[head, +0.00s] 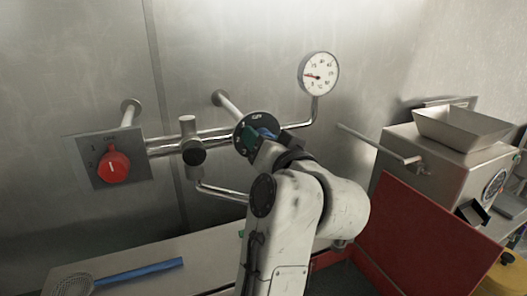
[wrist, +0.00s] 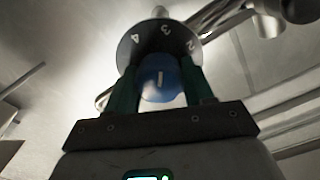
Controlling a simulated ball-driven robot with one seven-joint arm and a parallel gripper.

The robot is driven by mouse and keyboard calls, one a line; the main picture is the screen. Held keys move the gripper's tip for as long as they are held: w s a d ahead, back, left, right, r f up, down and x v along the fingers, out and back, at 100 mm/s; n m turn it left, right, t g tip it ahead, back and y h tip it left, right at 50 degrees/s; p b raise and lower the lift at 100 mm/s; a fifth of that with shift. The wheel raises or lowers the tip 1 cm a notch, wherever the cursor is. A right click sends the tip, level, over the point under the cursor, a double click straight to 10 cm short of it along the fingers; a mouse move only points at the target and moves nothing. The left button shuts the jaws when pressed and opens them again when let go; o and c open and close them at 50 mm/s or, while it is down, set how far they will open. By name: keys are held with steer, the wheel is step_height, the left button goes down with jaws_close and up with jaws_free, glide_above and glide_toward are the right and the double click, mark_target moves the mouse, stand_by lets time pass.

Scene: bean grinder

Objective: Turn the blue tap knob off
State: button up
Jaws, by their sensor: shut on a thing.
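The blue tap knob (wrist: 160,78) sits in front of a round dark dial plate (wrist: 136,40) with white numbers, seen close up in the wrist view. A white mark shows on the knob's face. My gripper (wrist: 152,72) has its two green fingers on either side of the knob, shut on it. In the head view the dial plate (head: 242,136) is on the pipework at the centre. My gripper (head: 256,136) is at the plate there, and the arm hides part of the knob (head: 268,132).
A red knob (head: 113,167) on a grey plate is at the left. A pressure gauge (head: 318,73) stands above right. A black-capped valve (head: 194,153) is on the pipes left of my gripper. A metal machine (head: 440,150) and red panel (head: 420,235) stand right. A blue-handled strainer (head: 130,273) lies below left.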

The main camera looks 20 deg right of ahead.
steer(key=m+b, duration=0.1)
steer(key=m, duration=0.2)
steer(key=shift+d+m+b, duration=0.1)
steer(key=shift+m+b, duration=0.3)
steer(key=m+b, duration=0.1)
steer(key=m, duration=0.2)
steer(key=shift+m+b, duration=0.3)
steer(key=shift+b, duration=0.05)
steer(key=m+b, duration=0.2)
steer(key=m, duration=0.4)
steer(key=shift+d+f+m+b, duration=0.1)
steer(key=shift+f+m+b, duration=0.05)
steer(key=shift+m+b, duration=0.15)
steer(key=m+b, duration=0.1)
steer(key=m, duration=0.2)
steer(key=shift+f+m, duration=0.1)
steer(key=shift+m, duration=0.2)
steer(key=m+b, duration=0.1)
steer(key=m, duration=0.2)
steer(key=shift+f+m, duration=0.1)
steer(key=shift+m, duration=0.2)
steer(key=m, duration=0.3)
steer(key=shift+f+m, duration=0.2)
steer(key=shift+m, duration=1.5)
